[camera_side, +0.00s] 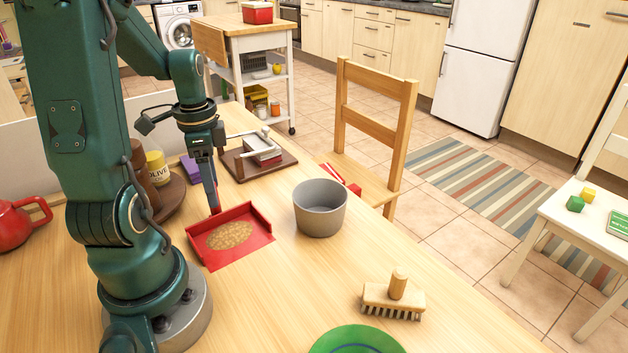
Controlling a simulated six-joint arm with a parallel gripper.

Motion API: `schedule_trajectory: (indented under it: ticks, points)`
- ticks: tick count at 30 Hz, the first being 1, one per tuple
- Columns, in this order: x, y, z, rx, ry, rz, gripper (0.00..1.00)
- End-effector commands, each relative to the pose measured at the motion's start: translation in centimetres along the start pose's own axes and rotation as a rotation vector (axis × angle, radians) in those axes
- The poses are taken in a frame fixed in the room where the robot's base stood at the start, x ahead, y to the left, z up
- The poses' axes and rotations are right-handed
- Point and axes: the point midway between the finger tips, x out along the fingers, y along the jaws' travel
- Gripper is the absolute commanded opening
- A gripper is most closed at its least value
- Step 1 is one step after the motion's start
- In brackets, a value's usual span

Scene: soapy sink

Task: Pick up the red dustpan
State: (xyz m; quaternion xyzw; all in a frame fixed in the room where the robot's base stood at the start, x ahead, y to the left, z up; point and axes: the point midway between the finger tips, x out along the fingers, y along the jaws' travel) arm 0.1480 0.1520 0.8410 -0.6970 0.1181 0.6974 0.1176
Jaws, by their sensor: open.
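The red dustpan (258,249) lies flat on the wooden table in front of my arm. A patch of brown crumbs (230,235) lies in its pan. My gripper (213,200) points down at the dustpan's back edge, with its fingers low over that side. The fingers overlap in this view, so the gap between them is hard to see. I cannot tell whether they touch the dustpan. The jaws are open and hold nothing that I can see. The dustpan's handle is not clearly visible; the gripper covers part of that side.
A grey pot (320,208) stands just right of the dustpan. A wooden brush (393,298) and a green plate (355,341) are nearer the front. A round brown tray with a yellow tin (158,168) is left of my gripper. A press-like stand (258,158) is behind.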

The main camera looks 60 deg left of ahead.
Motion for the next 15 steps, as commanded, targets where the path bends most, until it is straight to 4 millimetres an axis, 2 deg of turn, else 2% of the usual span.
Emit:
schedule_trajectory:
  ticks: [6, 15]
  points:
    - [2.2, 0.1, 0.0, 0.001, -0.001, 0.004, 0.60]
    - [2.7, 0.0, 0.0, 0.001, 0.000, -0.001, 0.60]
